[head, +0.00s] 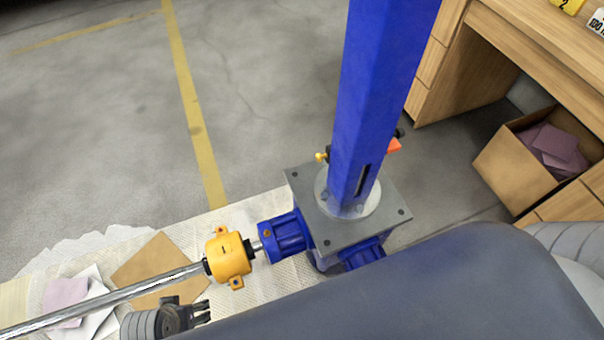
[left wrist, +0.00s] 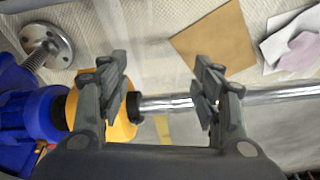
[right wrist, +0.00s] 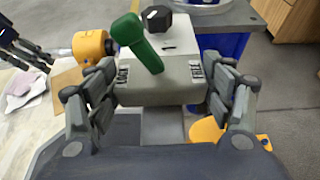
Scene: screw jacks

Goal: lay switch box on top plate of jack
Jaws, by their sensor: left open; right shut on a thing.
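The switch box (right wrist: 165,85) is a pale grey box with a green lever and a black knob. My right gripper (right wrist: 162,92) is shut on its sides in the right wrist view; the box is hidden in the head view. The jack has a grey top plate (head: 303,192) around a tall blue column (head: 375,90). The plate's edge (right wrist: 232,17) shows behind the box in the right wrist view; I cannot tell whether they touch. My left gripper (head: 190,315) is open and empty near the steel shaft, which lies across between its fingers (left wrist: 160,78) in the left wrist view.
A yellow housing (head: 228,258) sits on the steel shaft (head: 120,292) left of the jack. Cardboard (head: 160,265) and papers lie on the floor mat. A wooden desk (head: 450,75) and a carton of purple cloths (head: 515,165) stand right. Floor at upper left is clear.

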